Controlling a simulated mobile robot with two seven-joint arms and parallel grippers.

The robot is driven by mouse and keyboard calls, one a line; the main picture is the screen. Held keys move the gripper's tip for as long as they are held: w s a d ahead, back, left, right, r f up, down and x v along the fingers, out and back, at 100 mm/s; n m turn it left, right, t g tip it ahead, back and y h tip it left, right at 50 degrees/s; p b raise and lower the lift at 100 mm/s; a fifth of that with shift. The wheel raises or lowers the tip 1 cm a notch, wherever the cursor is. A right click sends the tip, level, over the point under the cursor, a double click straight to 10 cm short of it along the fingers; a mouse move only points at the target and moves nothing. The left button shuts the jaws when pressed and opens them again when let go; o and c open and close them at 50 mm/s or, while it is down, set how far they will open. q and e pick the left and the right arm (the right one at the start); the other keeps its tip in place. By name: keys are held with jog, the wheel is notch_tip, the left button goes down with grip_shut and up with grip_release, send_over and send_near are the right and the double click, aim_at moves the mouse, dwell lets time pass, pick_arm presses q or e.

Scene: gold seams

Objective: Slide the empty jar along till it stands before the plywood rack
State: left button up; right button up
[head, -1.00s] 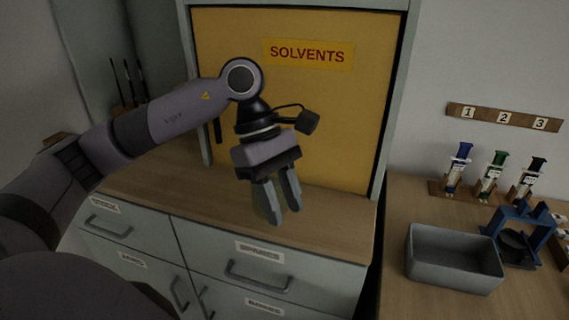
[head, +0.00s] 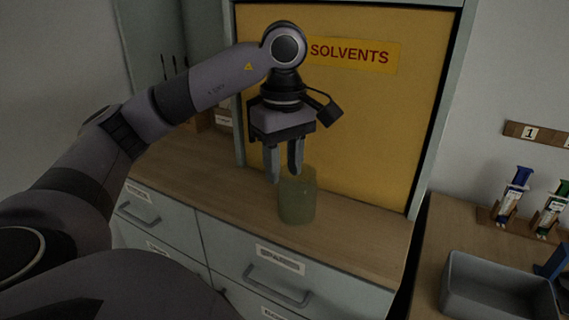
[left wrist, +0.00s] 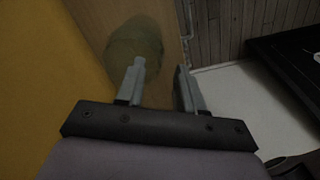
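The empty jar (head: 298,203), greenish and see-through, stands upright on the wooden counter in front of the yellow SOLVENTS panel. My left gripper (head: 285,177) points down with its two fingers apart and nothing between them. Its tips are at the jar's upper left in the head view and overlap its rim there; I cannot tell if they touch. In the left wrist view the jar (left wrist: 134,44) is dim, beyond the left finger. A wooden piece with a white label (head: 222,119) stands farther left, partly hidden by my arm; I cannot tell whether it is the plywood rack. My right gripper is out of view.
The yellow panel (head: 345,125) closes off the back of the counter (head: 355,240). Drawers (head: 275,275) lie below its front edge. A grey bin (head: 500,290) and syringes (head: 515,195) stand on a separate bench at right. The counter left of the jar looks clear.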

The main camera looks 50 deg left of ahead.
aim_at(283, 178)
pick_arm(q)
jog(key=shift+f+b, duration=0.3)
jog(key=shift+f, duration=0.2)
notch_tip(283, 178, down, 4)
jog(key=shift+f+b, duration=0.25)
jog(key=shift+b, duration=0.5)
jog(key=shift+f, duration=0.85)
grip_shut()
